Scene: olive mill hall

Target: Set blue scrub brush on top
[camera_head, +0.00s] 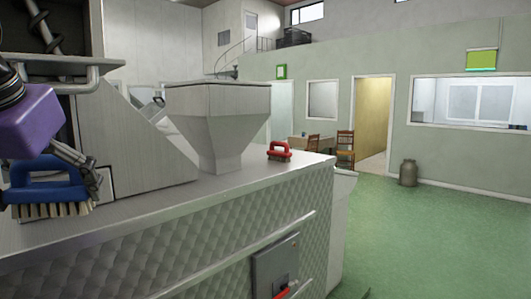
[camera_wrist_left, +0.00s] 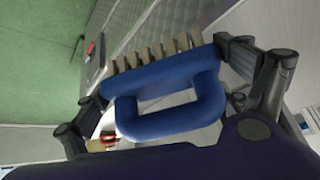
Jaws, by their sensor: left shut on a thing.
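The blue scrub brush (camera_head: 48,192) has a looped handle and pale bristles. It is at the left of the head view, bristles down, in front of the steel machine top (camera_head: 225,190). My left gripper (camera_head: 60,172) is shut on it. In the left wrist view, the blue brush (camera_wrist_left: 165,122) sits between the two fingers of the left gripper (camera_wrist_left: 165,85). I cannot tell whether the bristles touch the machine top. My right gripper is not in view.
A red brush (camera_head: 279,151) stands on the machine top near its right end. A steel hopper (camera_head: 220,115) rises behind the middle. The machine's front carries a control box (camera_head: 275,265). Bare top lies between the hopper and the front edge.

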